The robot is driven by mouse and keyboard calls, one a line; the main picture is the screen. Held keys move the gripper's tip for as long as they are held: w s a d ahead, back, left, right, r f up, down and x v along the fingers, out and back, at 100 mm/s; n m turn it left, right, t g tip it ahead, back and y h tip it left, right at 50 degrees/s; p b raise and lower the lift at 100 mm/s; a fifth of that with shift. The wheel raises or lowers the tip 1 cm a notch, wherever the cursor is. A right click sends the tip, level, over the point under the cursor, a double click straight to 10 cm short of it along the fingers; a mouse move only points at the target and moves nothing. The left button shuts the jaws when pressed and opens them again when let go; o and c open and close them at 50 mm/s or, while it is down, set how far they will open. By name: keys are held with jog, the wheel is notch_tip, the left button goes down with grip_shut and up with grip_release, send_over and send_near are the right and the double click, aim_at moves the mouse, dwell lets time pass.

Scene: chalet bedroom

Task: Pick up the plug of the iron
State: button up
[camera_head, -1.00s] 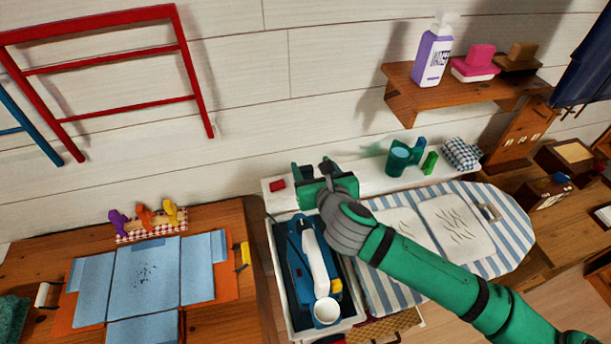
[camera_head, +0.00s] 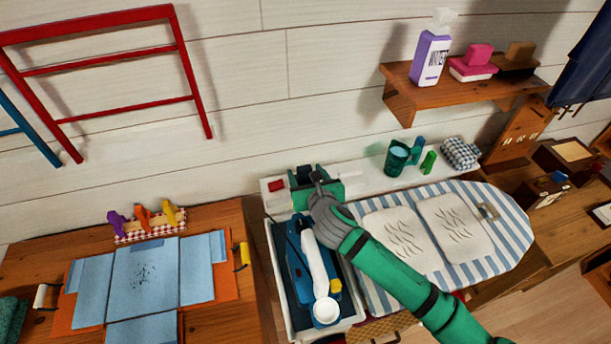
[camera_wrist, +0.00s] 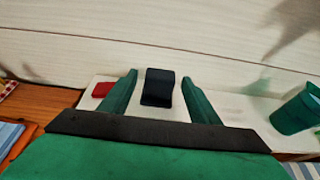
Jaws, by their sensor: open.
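The iron (camera_head: 318,268), with a blue body and a white handle, lies in a pale tray at the left end of the ironing board. A dark block (camera_wrist: 158,87), which may be its plug, is on the white ledge in the wrist view. My gripper (camera_wrist: 159,77) is open, with one green finger on each side of this block and a gap at both sides. I cannot tell whether the fingers are level with it. In the head view my gripper (camera_head: 312,180) is over the ledge behind the iron and partly hides the block.
A red block (camera_wrist: 102,90) sits left of my gripper on the white ledge (camera_head: 355,183). A green cup (camera_head: 397,158) and a folded checked cloth (camera_head: 461,153) stand to the right. The striped ironing board (camera_head: 505,232) lies in front, and the plank wall is behind.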

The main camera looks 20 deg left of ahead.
jog(key=shift+x, duration=0.8)
jog(key=shift+c, duration=0.3)
jog(key=c, duration=1.1)
jog(key=shift+r, duration=0.15)
